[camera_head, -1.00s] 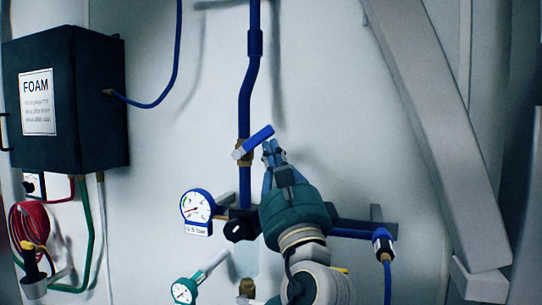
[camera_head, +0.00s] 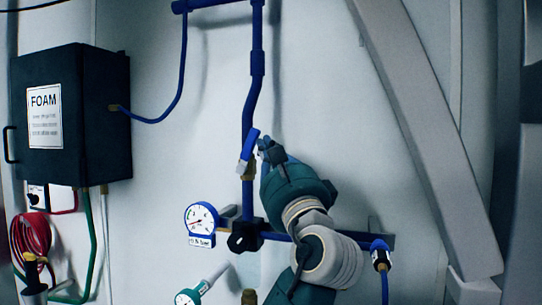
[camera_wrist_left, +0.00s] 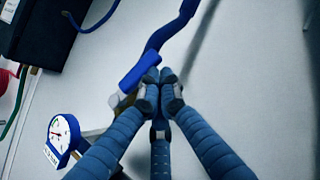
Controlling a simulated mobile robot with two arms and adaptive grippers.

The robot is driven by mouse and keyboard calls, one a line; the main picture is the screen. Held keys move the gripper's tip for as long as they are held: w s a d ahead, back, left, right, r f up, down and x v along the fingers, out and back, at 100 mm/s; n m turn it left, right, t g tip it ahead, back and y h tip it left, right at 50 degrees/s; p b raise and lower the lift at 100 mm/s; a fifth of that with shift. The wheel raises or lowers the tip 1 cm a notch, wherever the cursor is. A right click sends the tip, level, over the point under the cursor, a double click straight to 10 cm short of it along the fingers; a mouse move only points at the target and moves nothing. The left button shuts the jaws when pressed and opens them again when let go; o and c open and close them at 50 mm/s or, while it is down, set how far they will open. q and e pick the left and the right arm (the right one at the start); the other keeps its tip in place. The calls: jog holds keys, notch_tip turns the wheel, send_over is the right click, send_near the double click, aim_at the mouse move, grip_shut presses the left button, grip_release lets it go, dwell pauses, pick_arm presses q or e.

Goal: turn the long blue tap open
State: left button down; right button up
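The long blue tap handle (camera_head: 250,145) sits on a brass valve (camera_head: 247,170) on the vertical blue pipe (camera_head: 257,65). The handle stands steeply, tilted slightly right at its top. My left gripper (camera_head: 267,150) is right beside the handle, on its right. In the left wrist view, the handle (camera_wrist_left: 139,71) lies just left of my fingertips (camera_wrist_left: 160,88), seemingly touching them and not between them. The fingers are drawn together with nothing visible between them. The valve is partly hidden in the left wrist view. My right gripper is out of view.
A pressure gauge (camera_head: 201,221) hangs left below the tap. A black FOAM box (camera_head: 90,120) is on the left wall. A blue horizontal pipe (camera_head: 345,238) runs behind my left arm. A grey diagonal beam (camera_head: 420,130) stands at the right.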

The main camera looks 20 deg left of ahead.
aim_at(256, 136)
pick_arm(q)
jog(key=shift+w+a+r, duration=0.15)
jog(key=shift+a+r, duration=0.85)
jog(key=shift+a, duration=0.1)
jog(key=shift+p, duration=0.3)
